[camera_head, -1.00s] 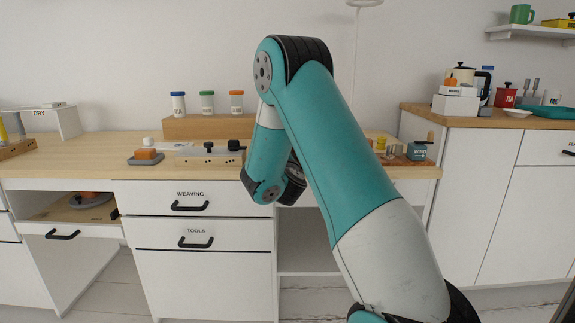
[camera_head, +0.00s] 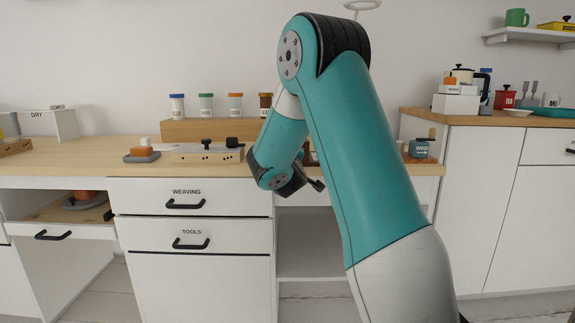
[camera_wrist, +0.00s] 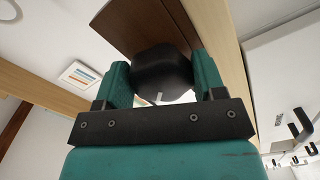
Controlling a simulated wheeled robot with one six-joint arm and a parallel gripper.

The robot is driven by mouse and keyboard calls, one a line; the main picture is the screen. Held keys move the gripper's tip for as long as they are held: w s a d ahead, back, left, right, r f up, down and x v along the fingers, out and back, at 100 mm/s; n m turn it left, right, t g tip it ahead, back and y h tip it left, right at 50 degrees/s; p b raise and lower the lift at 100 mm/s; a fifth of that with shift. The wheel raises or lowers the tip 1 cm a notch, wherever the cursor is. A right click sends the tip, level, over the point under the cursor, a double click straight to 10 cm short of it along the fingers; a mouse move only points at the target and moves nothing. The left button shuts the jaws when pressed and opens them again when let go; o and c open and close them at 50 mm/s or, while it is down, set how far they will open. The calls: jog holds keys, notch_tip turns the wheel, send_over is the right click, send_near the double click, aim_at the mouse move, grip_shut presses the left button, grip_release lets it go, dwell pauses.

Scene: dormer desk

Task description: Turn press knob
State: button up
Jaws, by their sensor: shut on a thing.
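In the wrist view, the black press knob (camera_wrist: 162,68) is a chunky rounded piece between the two teal fingers of my gripper (camera_wrist: 161,82). My gripper is shut on it, with a finger against each side. A dark brown wooden part (camera_wrist: 140,25) is right behind the knob. A small pale mark shows at the knob's lower edge. In the head view, my own arm hides most of the press and the gripper's fingers, so the knob's turn angle cannot be told there.
A white box with black knobs (camera_head: 195,153) and a grey dish with an orange block (camera_head: 141,156) stand left on the desk (camera_head: 75,155). Lidded jars line a wooden riser (camera_head: 190,130). A grey-blue pot (camera_head: 420,148) stands at the right end. A drawer at left (camera_head: 55,215) is open.

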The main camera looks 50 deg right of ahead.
jog(key=m+b, duration=0.1)
jog(key=m, duration=0.1)
jog(key=m+b, duration=0.2)
jog(key=shift+a+f+b, duration=0.1)
jog(key=shift+f+b, duration=0.2)
jog(key=shift+f, duration=0.05)
jog(key=shift+w+m+b, duration=0.1)
jog(key=shift+m+b, duration=0.9)
jog(key=shift+m, duration=0.5)
jog(key=shift+r, duration=0.1)
jog(key=o, duration=0.9)
jog(key=shift+b+v, duration=1)
jog(key=shift+v, duration=7.7)
jog(key=shift+w+a, duration=0.1)
